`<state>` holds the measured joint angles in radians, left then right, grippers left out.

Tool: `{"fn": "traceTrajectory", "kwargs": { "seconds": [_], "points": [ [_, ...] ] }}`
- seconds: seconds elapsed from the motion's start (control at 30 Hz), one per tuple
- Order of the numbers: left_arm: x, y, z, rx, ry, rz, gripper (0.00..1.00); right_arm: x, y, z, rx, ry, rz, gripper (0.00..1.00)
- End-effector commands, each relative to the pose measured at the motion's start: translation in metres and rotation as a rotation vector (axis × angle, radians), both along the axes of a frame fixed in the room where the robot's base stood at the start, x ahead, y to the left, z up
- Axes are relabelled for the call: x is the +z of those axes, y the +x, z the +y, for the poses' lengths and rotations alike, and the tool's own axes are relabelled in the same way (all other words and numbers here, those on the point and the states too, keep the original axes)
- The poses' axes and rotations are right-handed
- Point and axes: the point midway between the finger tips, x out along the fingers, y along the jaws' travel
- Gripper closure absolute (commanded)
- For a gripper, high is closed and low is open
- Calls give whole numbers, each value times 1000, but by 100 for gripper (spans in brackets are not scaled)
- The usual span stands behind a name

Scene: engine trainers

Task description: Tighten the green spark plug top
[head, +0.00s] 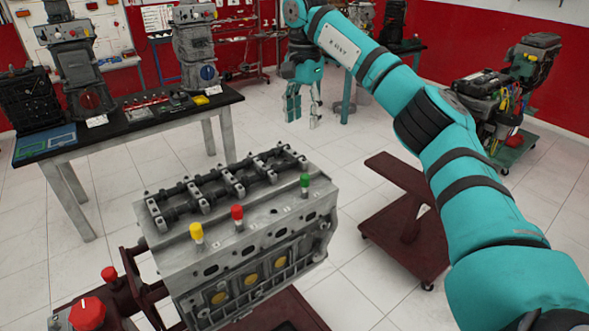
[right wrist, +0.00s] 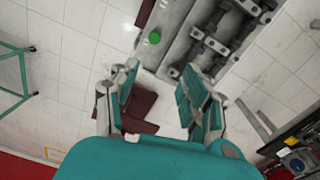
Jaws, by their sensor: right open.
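The green spark plug top (head: 304,181) stands upright at the right end of the grey engine block (head: 183,268). A red top (head: 237,213) and a yellow top (head: 196,231) stand in the same row to its left. My right gripper (head: 303,108) hangs fingers down, open and empty, above and behind the block, apart from it. In the right wrist view the green top (right wrist: 154,37) lies beyond the open fingers (right wrist: 158,92), a little left of the gap between them. My left gripper is not in view.
A black-topped table (head: 140,118) with engine parts stands behind the block at left. A dark red stand (head: 407,190) is right of the block, under my right arm. A cart with another engine (head: 490,95) stands far right. White tiled floor between is clear.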

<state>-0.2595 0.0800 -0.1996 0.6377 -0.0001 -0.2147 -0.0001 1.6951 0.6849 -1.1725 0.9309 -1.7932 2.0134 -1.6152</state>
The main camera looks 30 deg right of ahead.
Motion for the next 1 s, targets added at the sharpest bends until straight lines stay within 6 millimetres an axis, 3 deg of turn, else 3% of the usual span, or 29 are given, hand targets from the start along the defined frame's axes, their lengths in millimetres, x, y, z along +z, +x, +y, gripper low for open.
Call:
{"fn": "traceTrajectory", "kwargs": {
  "seconds": [0.27, 0.37, 0.47, 0.63, 0.73, 0.87, 1.0],
  "points": [
    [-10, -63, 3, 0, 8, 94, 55, -54, -1, 2, 2, 5, 4, 53],
    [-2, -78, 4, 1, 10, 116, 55, -72, -2, 1, 1, 3, 5, 53],
    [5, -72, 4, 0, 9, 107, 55, -93, -2, 1, 1, 3, 5, 53],
    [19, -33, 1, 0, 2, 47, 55, -128, -3, 2, 1, 4, 4, 53],
    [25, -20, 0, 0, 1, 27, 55, -144, -3, 2, 1, 5, 1, 53],
    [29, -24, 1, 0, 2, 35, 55, -160, -2, 2, 1, 4, 0, 53],
    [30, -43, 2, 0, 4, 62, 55, -168, -2, 2, 1, 4, -1, 53]
  ]
}}
